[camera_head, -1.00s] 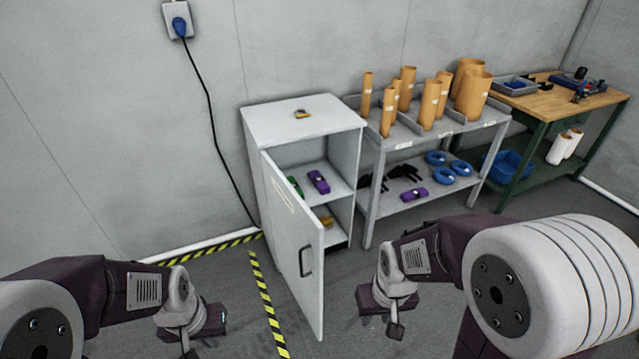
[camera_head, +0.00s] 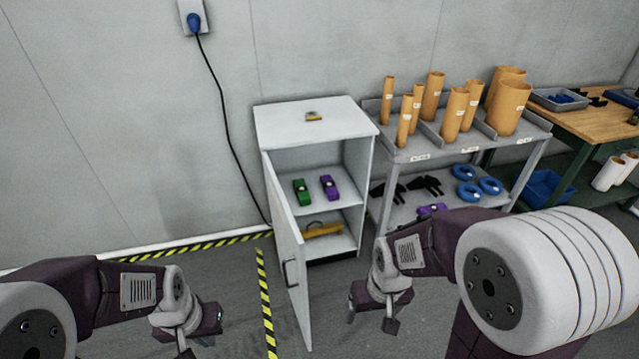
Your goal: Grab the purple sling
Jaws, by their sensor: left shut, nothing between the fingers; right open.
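A purple sling (camera_head: 329,187) lies folded on the upper shelf inside the open white cabinet (camera_head: 315,125), next to a green sling (camera_head: 302,191). A second purple item (camera_head: 432,209), which looks like a similar sling, sits on the rack's lower shelf, partly hidden by my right arm. My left gripper (camera_head: 186,346) is shut and empty at the lower left, well away from the cabinet. My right gripper (camera_head: 372,313) is open and empty, in front of the cabinet and to its right, apart from the slings. Its fingers are only partly seen.
The cabinet door (camera_head: 287,250) stands open toward me, on the left of the opening. A yellow-orange item (camera_head: 322,229) lies on the lower level. The grey rack (camera_head: 405,153) with cardboard tubes and blue rings stands to the right. Yellow-black tape (camera_head: 265,300) marks the floor.

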